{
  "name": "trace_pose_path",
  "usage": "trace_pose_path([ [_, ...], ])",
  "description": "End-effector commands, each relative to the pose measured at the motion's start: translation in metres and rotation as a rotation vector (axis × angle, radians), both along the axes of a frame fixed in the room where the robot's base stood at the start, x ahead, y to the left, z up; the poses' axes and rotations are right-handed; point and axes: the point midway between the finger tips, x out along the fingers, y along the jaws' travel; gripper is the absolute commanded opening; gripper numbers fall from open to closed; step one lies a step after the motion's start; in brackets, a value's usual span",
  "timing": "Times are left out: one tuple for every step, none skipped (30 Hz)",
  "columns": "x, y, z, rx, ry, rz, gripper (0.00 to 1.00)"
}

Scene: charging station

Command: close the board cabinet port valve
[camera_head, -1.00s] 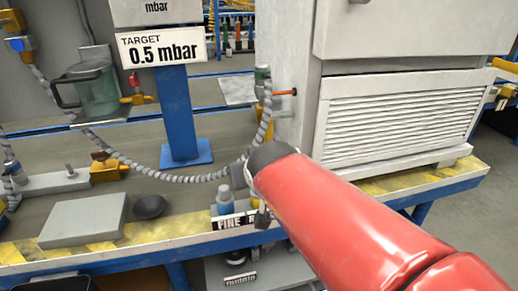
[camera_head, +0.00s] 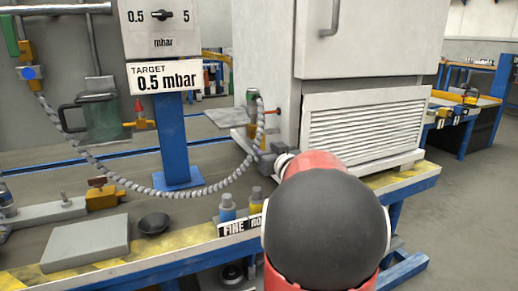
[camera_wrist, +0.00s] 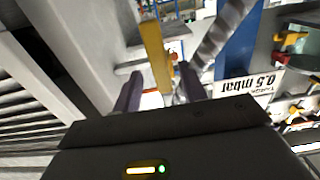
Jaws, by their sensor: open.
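The grey-white cabinet (camera_head: 362,125) stands on the bench, right of centre in the head view. I cannot tell whether the fingers touch anything.
A blue post carries the "TARGET 0.5 mbar" sign (camera_head: 165,77). The floor (camera_head: 465,220) at right is clear.

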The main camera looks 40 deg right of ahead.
Motion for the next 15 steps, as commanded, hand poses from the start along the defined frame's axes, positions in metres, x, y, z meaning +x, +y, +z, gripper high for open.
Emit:
trace_pose_path([
  [0.009,-0.002,-0.001,0.0,0.001,0.0,0.42],
  [0.013,-0.003,-0.001,0.001,0.001,0.0,0.42],
  [0.018,-0.004,-0.001,0.0,0.0,0.0,0.42],
  [0.021,-0.005,-0.001,0.0,0.001,0.0,0.42],
  [0.024,-0.006,-0.001,0.0,0.0,0.001,0.42],
  [0.028,-0.006,0.0,-0.001,0.0,0.0,0.42],
  [0.03,-0.007,0.0,0.0,0.0,0.0,0.42],
  [0.031,-0.007,-0.001,0.0,0.001,0.0,0.42],
  [0.033,-0.007,-0.001,0.0,0.001,-0.001,0.42],
  [0.034,-0.008,0.0,0.0,0.001,-0.001,0.42],
  [0.034,-0.008,0.0,0.0,0.0,-0.001,0.42],
  [0.034,-0.008,0.0,0.0,0.0,-0.001,0.42],
  [0.034,-0.008,0.0,0.0,0.0,-0.001,0.42],
  [0.034,-0.008,0.0,0.0,0.0,-0.001,0.42],
  [0.034,-0.008,0.0,0.0,0.0,-0.001,0.42],
])
